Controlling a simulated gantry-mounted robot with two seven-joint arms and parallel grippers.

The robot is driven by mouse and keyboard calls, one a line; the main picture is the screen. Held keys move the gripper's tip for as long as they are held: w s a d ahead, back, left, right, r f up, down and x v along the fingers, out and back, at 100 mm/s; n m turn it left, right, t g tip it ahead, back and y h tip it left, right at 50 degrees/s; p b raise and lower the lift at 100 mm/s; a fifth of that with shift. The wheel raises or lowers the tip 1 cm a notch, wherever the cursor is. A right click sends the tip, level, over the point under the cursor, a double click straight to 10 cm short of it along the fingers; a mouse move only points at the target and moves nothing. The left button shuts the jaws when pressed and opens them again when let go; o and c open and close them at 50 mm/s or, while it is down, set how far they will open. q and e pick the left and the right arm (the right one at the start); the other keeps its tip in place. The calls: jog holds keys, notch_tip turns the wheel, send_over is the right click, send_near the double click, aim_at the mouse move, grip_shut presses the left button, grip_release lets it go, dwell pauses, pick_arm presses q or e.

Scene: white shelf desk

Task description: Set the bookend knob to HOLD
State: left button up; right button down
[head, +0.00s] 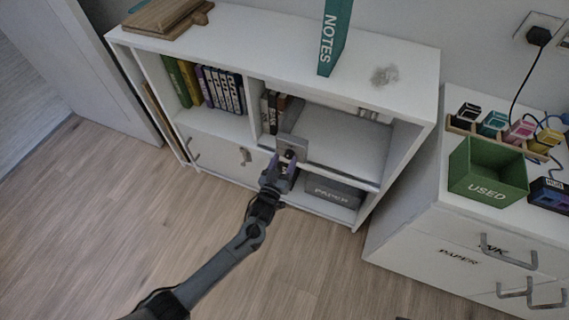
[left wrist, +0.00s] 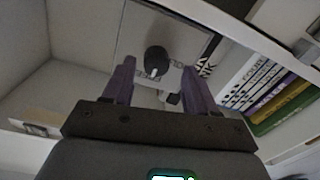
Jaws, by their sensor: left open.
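The bookend (head: 293,142) is a grey plate standing at the front of the shelf's middle compartment, against a few books. Its black round knob (left wrist: 156,62) has a light pointer mark and faces my left wrist camera. In the left wrist view one finger is on each side of the knob, with gaps on both sides. I cannot tell whether the fingertips reach the knob's depth. My right gripper is not in view.
The white shelf (head: 262,38) carries a green NOTES binder (head: 335,38) and wooden boards (head: 162,14) on top. A grey PAPER box (head: 335,190) is below right. A drawer unit (head: 440,235) with a green USED bin (head: 488,172) stands at right.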

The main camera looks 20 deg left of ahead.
pick_arm(q)
jog(key=shift+w+d+f, duration=0.1)
jog(key=shift+w+d, duration=0.05)
jog(key=shift+d, duration=0.2)
jog(key=shift+a, duration=0.1)
jog(key=shift+a, duration=0.1)
jog(key=c, duration=1.1)
jog(key=shift+o, duration=0.2)
